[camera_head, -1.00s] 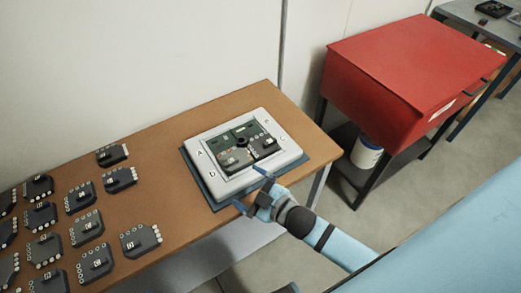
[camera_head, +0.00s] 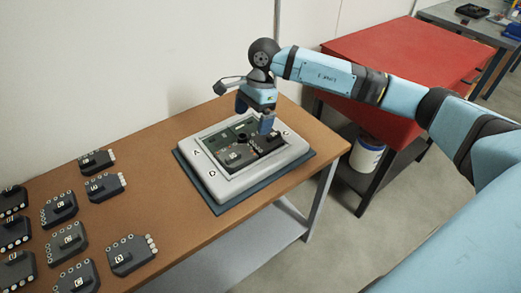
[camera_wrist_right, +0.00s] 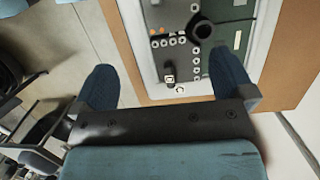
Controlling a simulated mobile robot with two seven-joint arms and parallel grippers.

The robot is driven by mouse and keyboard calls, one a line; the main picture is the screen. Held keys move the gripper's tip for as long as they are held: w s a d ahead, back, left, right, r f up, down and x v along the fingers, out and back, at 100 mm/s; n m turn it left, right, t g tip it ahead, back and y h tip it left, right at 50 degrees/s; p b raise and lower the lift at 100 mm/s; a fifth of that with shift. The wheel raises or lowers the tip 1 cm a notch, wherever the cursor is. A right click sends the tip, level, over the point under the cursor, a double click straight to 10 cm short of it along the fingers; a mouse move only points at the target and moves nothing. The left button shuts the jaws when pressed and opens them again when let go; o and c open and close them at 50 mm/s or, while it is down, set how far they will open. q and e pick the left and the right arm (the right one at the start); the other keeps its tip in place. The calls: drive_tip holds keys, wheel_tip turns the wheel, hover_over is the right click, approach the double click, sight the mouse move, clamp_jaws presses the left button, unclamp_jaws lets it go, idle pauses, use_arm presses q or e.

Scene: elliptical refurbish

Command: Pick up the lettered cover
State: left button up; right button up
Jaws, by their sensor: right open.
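A pale frame (camera_head: 210,180) with letters on its rim, including A and D, lies on a dark mat (camera_head: 228,204) on the brown table. Green and dark boards (camera_head: 238,155) sit inside its opening; the black round knob among them shows in the right wrist view (camera_wrist_right: 201,30). Several dark plates with small white labels (camera_head: 130,255) lie at the table's left; I cannot read the labels. My right gripper (camera_head: 254,113) is open and empty above the frame's far right part, hiding some of it. My left gripper is out of view.
A red cabinet (camera_head: 390,65) on a dark stand is right of the table, with a white bucket (camera_head: 367,155) below. A wall runs behind the table. The brown tabletop (camera_head: 165,205) is bare between the plates and the mat.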

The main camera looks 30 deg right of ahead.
drive_tip(key=w+d+r+h, duration=0.2)
drive_tip(key=d, duration=0.3)
hover_over(265, 138)
drive_tip(key=shift+h, duration=0.4)
drive_tip(key=f, duration=0.8)
drive_tip(key=shift+s+d, duration=0.15)
drive_tip(key=shift+d, duration=0.05)
drive_tip(key=shift+a+f, duration=0.15)
drive_tip(key=shift+f, duration=1.25)
drive_tip(key=shift+a+f, duration=0.1)
drive_tip(key=shift+f, duration=1.25)
drive_tip(key=c, duration=0.6)
